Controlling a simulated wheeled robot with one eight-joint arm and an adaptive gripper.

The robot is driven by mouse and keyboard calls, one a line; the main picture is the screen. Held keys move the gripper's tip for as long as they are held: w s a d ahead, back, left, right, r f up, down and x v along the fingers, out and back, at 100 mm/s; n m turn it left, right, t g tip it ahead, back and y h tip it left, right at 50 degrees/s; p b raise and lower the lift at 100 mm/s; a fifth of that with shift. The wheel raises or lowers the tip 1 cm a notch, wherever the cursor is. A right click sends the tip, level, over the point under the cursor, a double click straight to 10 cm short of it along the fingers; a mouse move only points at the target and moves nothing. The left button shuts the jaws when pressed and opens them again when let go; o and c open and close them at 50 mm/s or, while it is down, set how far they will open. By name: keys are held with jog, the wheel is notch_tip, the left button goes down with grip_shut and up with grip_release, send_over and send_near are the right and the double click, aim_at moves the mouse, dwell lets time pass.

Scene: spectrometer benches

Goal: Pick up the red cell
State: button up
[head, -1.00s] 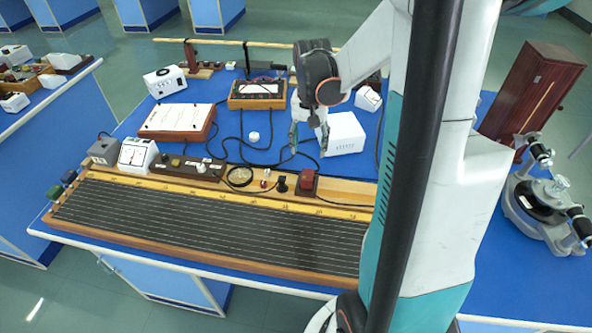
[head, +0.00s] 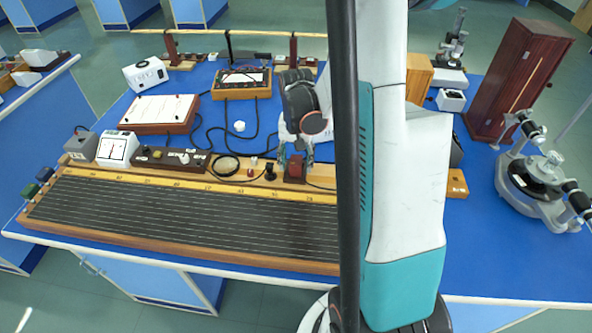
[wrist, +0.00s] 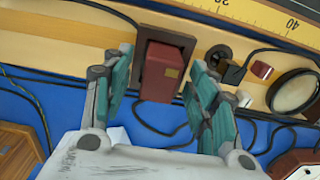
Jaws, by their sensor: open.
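The red cell (wrist: 168,66) is a small dark red block with a small tan patch. It sits in a dark brown holder (wrist: 147,88) on the wooden board. In the wrist view my open gripper (wrist: 162,84) has one teal finger on each side of it, with gaps on both sides; I see nothing held. In the head view the red cell (head: 295,170) shows at the board's back edge, just below my gripper (head: 293,155), whose fingers partly overlap its top.
A black knob (head: 270,172) and a round glass-covered dial (head: 225,166) stand left of the cell. The long wired board (head: 180,215) lies in front. Black cables run over the blue bench. A microscope-like instrument (head: 535,180) and a brown wooden box (head: 515,80) stand at the right.

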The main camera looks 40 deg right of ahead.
aim_at(296, 160)
jog(key=shift+f, duration=0.25)
jog(key=c, duration=1.2)
jog(key=shift+r, duration=0.15)
jog(key=shift+c, duration=0.2)
notch_tip(296, 160, up, 23)
jog(key=p, duration=0.9)
